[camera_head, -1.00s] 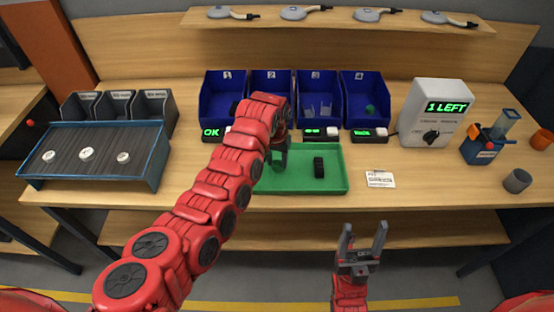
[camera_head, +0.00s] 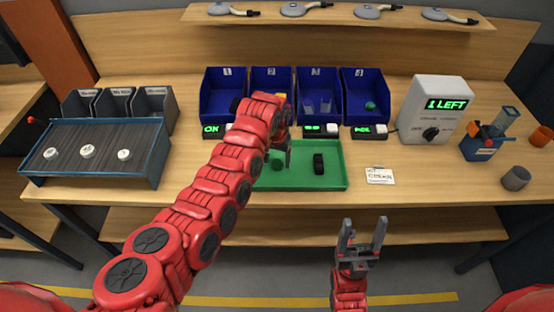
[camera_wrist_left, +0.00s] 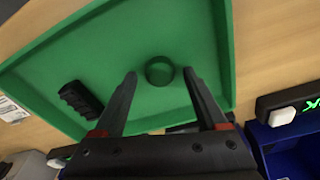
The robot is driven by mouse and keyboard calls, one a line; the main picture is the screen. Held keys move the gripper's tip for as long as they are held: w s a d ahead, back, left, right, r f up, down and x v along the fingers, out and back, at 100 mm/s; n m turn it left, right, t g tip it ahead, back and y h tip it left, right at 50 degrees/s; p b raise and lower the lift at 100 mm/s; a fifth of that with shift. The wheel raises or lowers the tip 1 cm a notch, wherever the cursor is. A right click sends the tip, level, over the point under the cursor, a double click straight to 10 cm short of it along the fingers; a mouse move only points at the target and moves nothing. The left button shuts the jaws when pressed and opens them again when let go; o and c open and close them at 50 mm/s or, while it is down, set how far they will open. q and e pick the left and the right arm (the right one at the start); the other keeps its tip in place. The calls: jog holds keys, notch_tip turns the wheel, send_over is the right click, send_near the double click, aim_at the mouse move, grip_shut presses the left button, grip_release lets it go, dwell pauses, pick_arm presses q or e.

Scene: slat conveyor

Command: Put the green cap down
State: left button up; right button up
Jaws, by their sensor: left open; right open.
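The green cap (camera_wrist_left: 159,70) lies on the floor of the green tray (camera_wrist_left: 60,62) in the left wrist view, between and just beyond the spread fingertips of my left gripper (camera_wrist_left: 160,76). The fingers do not appear to grip it. In the head view the cap (camera_head: 277,163) is a small dark green spot in the tray (camera_head: 325,180), partly beside my left gripper (camera_head: 287,152). My right gripper (camera_head: 361,234) is open and empty, in front of the table.
A black block (camera_head: 318,164) lies in the tray, right of the cap. Blue numbered bins (camera_head: 222,100) stand behind; the bin numbered 4 holds another green piece (camera_head: 370,106). A slat conveyor (camera_head: 60,165) with white discs is at left. A white card (camera_head: 380,176) lies right of the tray.

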aim_at(277, 164)
pick_arm(q)
jog(key=r+b, duration=0.1)
jog(key=r, duration=0.1)
jog(key=r+b, duration=0.1)
jog(key=r, duration=0.1)
jog(key=r+b, duration=0.1)
jog(key=r, duration=0.1)
jog(key=shift+s+r, duration=0.3)
jog(key=r, duration=0.5)
jog(key=shift+s+a, duration=0.15)
jog(key=shift+s, duration=0.25)
